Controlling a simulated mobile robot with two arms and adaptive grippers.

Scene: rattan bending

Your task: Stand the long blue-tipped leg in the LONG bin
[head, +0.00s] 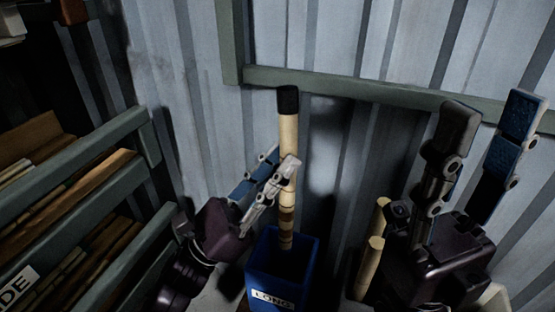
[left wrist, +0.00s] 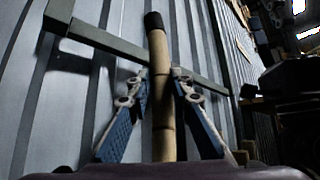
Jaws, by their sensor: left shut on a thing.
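A long pale rattan leg (head: 288,135) with a black cap at its top stands nearly upright; no blue tip shows. My left gripper (head: 286,168) is shut on its upper part. The left wrist view also shows the leg (left wrist: 162,95) between the two fingers of my left gripper (left wrist: 163,95). The blue bin labelled LONG (head: 272,279) is below. The leg's lower part overlaps the bin's opening; its bottom end is not clearly seen, and I cannot tell how deep it is. My right gripper (head: 488,125) is open and empty at the right, fingers pointing up.
A green rack (head: 90,185) with wooden pieces and a label ending in DE stands at the left. Short pale poles (head: 369,265) stand right of the bin, close to my right gripper. A corrugated metal wall with a green rail (head: 370,90) is behind.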

